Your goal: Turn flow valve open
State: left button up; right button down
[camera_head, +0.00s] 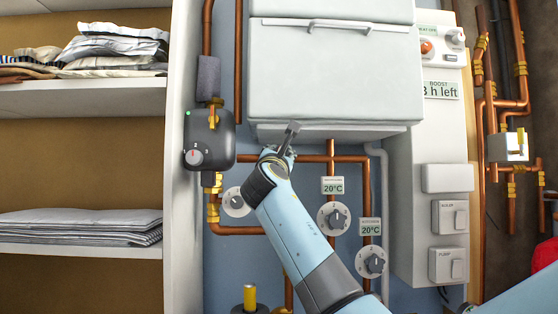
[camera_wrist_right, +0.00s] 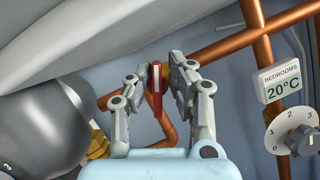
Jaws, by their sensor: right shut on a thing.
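In the right wrist view a red valve lever (camera_wrist_right: 157,103) with a pale stripe sits between the two fingers of my right gripper (camera_wrist_right: 158,75), in front of copper pipes. The fingers are shut on it from both sides. In the head view my right gripper (camera_head: 280,147) is just below the white cabinet's lower edge, at the copper pipework. The lever is hidden there behind the gripper. I cannot tell the lever's exact turn angle. My left gripper is in neither view.
Round dials (camera_head: 334,218) and 20°C displays (camera_head: 332,185) are to the right. Shelves with folded cloth (camera_head: 80,228) stand at left.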

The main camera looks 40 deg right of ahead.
jog(key=shift+s+d+m+g+p, duration=0.1)
jog(key=shift+m+g, duration=0.9)
jog(key=shift+m, duration=1.55)
jog(key=shift+w+m+g+p, duration=0.15)
jog(key=shift+m+g, duration=0.85)
jog(key=shift+m, duration=1.5)
jog(key=shift+s+d+m+g+p, duration=0.15)
jog(key=shift+m+g, duration=0.85)
jog(key=shift+m, duration=1.55)
jog(key=shift+a, duration=0.1)
jog(key=c, duration=1.5)
grip_release()
jog(key=shift+o, duration=0.5)
jog(key=shift+f, duration=0.25)
jog(key=shift+f, duration=0.1)
jog(key=v, duration=0.7)
jog(key=shift+a, duration=0.3)
